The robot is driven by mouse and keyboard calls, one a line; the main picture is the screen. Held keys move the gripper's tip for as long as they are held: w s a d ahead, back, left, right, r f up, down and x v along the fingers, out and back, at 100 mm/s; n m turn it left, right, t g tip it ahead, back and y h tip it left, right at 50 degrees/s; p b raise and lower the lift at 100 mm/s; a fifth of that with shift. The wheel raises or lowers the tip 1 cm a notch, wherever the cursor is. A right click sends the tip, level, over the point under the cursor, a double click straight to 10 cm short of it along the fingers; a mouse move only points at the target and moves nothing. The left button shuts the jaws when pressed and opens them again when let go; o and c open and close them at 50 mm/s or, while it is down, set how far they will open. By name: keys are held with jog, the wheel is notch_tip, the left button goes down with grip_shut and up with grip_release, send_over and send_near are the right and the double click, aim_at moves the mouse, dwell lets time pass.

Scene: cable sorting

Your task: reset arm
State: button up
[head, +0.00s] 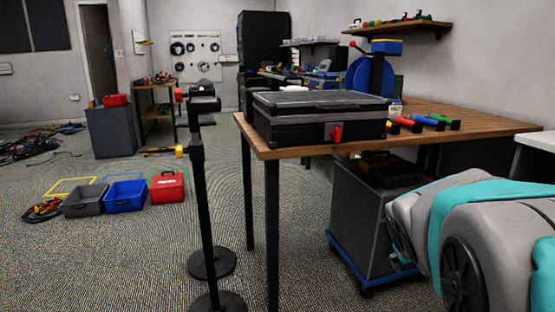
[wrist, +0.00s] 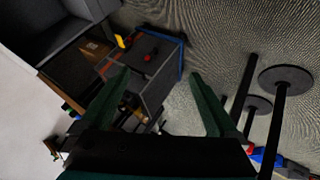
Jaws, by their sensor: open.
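My gripper (wrist: 161,76) shows in the wrist view, its two dark green fingers spread wide apart with nothing held between them. Behind the fingers, at a distance, is a grey rolling cabinet (wrist: 155,90) with a blue edge. In the head view my grey and teal arm fills the lower right, beside the wooden table. The gripper itself does not show in the head view.
The wooden table (head: 480,116) carries a black case (head: 300,125) with a red latch. The grey cabinet (head: 362,215) stands under it. Black posts (head: 201,200) stand left of the table. A grey bin (head: 90,200), blue bin (head: 125,197) and red case (head: 167,188) sit on open floor.

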jog(key=s+a+f+g+y, duration=0.1)
jog(key=s+a+f+g, duration=0.2)
jog(key=s, duration=0.6)
jog(key=s+a+f+m+g+y+p, duration=0.1)
jog(key=s+a+f+g+y, duration=0.1)
jog(key=s+a, duration=0.4)
jog(key=s+a+f+m+g+y+p, duration=0.1)
jog(key=s+a+f+g, duration=0.3)
jog(key=s, duration=0.8)
jog(key=shift+s+a+f+y, duration=0.2)
jog(key=shift+s+a+y, duration=0.1)
jog(key=shift+s+y, duration=0.1)
jog(key=shift+w, duration=0.1)
